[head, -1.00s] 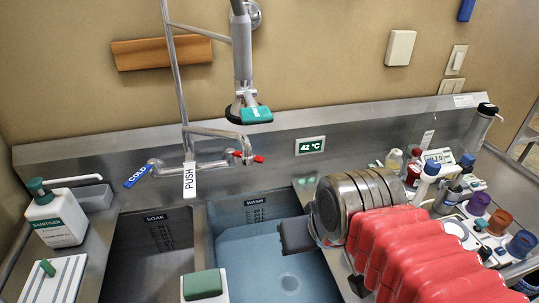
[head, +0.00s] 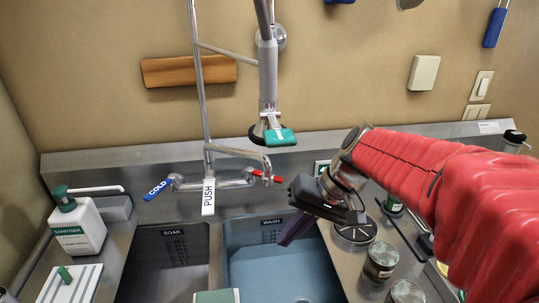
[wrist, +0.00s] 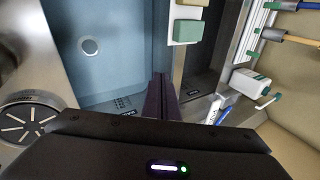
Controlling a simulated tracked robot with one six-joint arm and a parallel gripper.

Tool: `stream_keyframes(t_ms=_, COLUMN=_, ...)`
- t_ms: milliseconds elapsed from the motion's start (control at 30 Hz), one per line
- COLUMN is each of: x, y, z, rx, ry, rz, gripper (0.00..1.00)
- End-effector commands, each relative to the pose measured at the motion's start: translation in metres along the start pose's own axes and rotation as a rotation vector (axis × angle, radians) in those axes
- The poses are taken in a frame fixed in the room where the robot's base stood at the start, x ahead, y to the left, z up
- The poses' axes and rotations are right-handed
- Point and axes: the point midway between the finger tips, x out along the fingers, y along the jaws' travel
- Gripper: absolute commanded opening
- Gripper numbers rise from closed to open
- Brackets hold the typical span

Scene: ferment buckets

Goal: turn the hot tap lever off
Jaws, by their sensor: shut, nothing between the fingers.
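The hot tap lever (head: 266,176) is the small red handle at the right end of the wall tap, above the wash basin in the head view. The blue lever marked COLD (head: 159,189) is at the tap's left end. My gripper (head: 282,243) is shut and empty, pointing down over the wash basin, below and a little right of the red lever and apart from it. In the wrist view the dark fingers (wrist: 161,97) are together over the basins; I cannot make out the red lever there.
A white PUSH tag (head: 208,196) hangs in front of the tap, and a spray head with a teal lever (head: 280,137) hangs above it. The sanitiser bottle (head: 77,226) stands left. Jars (head: 381,260) stand on the counter right of the wash basin (head: 262,272).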

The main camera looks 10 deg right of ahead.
Motion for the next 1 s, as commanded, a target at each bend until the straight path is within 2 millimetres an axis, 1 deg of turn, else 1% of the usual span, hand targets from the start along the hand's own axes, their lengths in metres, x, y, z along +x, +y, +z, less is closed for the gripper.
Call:
stream_keyframes(t_ms=33, x=0.002, y=0.001, z=-0.008, rx=0.015, ry=-0.012, rz=-0.029, gripper=0.0)
stream_keyframes(t_ms=367, x=0.007, y=0.0, z=-0.058, rx=0.071, ry=-0.058, rz=-0.235, gripper=0.0)
stream_keyframes(t_ms=567, x=0.008, y=0.006, z=-0.09, rx=0.101, ry=-0.063, rz=-0.368, gripper=0.0)
stream_keyframes(t_ms=767, x=0.007, y=0.018, z=-0.124, rx=0.124, ry=-0.051, rz=-0.502, gripper=0.0)
stream_keyframes(t_ms=1000, x=0.005, y=0.04, z=-0.165, rx=0.146, ry=-0.011, rz=-0.665, gripper=0.0)
